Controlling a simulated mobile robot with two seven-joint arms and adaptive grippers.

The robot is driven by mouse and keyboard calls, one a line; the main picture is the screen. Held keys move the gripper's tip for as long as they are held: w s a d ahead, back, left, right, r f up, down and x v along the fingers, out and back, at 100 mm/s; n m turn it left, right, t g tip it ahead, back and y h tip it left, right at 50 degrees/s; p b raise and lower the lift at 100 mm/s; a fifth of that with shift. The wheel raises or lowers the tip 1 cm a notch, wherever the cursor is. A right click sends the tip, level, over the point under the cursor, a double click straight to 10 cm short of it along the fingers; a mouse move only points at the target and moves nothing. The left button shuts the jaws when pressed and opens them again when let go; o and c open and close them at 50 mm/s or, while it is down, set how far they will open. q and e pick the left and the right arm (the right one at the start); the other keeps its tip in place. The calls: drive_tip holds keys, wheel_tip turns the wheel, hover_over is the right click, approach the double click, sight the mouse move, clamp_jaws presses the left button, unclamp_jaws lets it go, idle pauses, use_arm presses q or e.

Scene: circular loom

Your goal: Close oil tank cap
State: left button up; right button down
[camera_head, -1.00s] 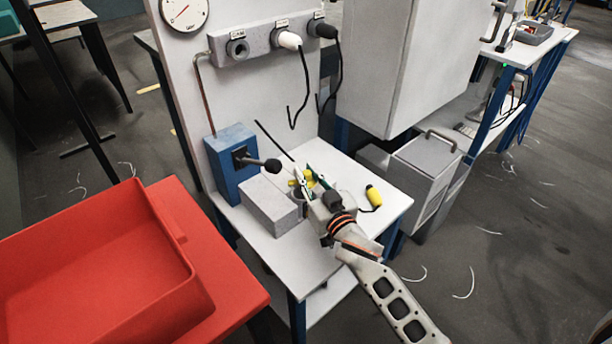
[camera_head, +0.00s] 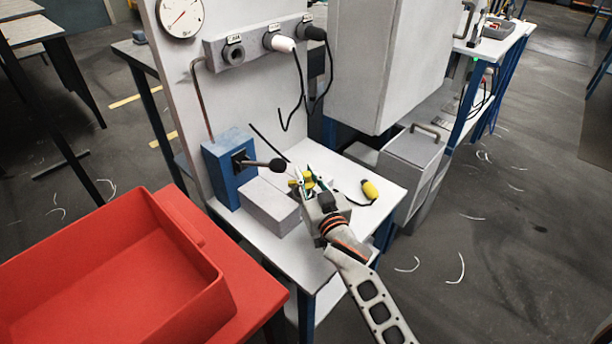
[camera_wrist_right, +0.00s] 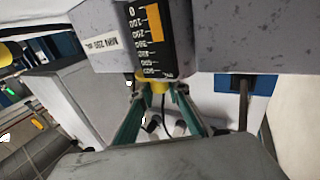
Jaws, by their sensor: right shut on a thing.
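In the head view, my right gripper (camera_head: 310,182) reaches over the white bench with its green fingers closed around a small yellow piece, which looks like the cap (camera_head: 308,181). The wrist view shows the yellow cap (camera_wrist_right: 154,84) between the green fingers (camera_wrist_right: 160,105). Right by it, the wrist view shows a speckled grey body, apparently the oil tank (camera_wrist_right: 104,38), with a black-and-orange level scale and a "MIN 250 ML" label. I cannot tell whether the cap touches the tank's opening. My left gripper is out of view.
A grey block (camera_head: 268,208) and a blue box (camera_head: 229,165) with a black-knobbed lever stand left of my gripper. A yellow-and-black corded piece (camera_head: 370,189) lies to its right. A red tray (camera_head: 185,225) is at the left. A grey panel with sockets stands behind.

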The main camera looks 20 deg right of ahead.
drive_tip(key=shift+r, duration=0.15)
drive_tip(key=c, duration=1.9)
unclamp_jaws()
drive_tip(key=shift+s, duration=0.1)
drive_tip(key=shift+s, duration=0.35)
drive_tip(key=s, duration=1.1)
drive_tip(key=shift+d, duration=0.1)
